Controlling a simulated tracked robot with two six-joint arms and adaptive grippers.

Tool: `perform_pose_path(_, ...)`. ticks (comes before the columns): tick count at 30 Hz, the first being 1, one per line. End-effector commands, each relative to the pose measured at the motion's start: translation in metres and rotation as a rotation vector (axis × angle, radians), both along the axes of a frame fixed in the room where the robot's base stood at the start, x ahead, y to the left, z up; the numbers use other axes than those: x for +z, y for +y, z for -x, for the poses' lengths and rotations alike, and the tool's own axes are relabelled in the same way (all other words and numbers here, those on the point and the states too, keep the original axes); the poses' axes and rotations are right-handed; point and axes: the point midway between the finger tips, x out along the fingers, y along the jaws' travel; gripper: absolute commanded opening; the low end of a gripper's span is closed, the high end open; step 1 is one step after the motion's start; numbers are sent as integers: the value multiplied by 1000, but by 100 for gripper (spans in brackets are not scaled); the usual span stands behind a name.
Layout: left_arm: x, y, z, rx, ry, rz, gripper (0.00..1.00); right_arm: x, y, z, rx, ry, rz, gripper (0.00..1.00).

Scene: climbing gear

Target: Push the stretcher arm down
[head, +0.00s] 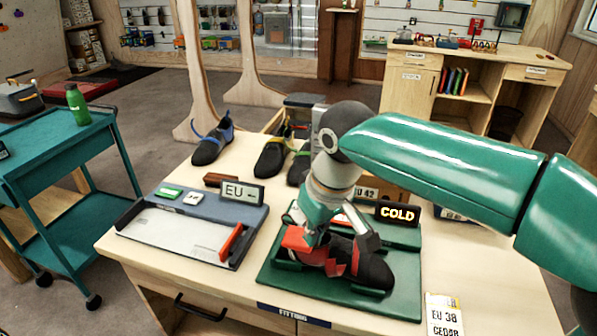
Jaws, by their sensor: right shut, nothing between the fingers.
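The stretcher is a dark green base (277,281) on the wooden bench, with a dark and red climbing shoe (372,268) lying on it. A sign reading COLD (397,214) stands at its back. A red block (298,238), which looks like the end of the stretcher arm, shows just left of my right gripper. My right gripper (326,240) points down over the shoe's heel end, close to the red block, shut with nothing between its fingers. It hides much of the stretcher arm, so contact and the arm's angle are unclear. My left gripper is not in view.
A measuring tray (180,232) with a red slider and an EU display (242,192) lies left of the stretcher. Several shoes, including a blue-trimmed one (211,143), stand behind. A label card (443,314) is at front right. A teal cart (62,148) stands left.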

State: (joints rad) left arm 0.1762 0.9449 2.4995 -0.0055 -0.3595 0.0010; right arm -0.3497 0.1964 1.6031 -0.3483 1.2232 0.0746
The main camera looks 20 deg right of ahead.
Motion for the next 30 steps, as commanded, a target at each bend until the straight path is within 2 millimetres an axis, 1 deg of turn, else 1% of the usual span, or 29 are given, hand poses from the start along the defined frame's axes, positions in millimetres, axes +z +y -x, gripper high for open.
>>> perform_pose_path(5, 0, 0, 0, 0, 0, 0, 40, 21, -1, 4, 0, -4, -1, 0)
perform_pose_path(15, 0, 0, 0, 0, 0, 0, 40, 85, -6, 19, 2, -5, -2, 0)
perform_pose_path(18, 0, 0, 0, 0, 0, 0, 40, 98, -7, 22, 1, -2, -1, 0)
perform_pose_path(21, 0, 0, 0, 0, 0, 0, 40, 107, -8, 24, 1, -1, -1, 0)
perform_pose_path(24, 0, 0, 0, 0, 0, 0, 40, 111, -9, 26, 1, 1, 0, 0)
perform_pose_path(30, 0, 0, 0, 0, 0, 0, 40, 112, -9, 26, 1, 2, 1, 0)
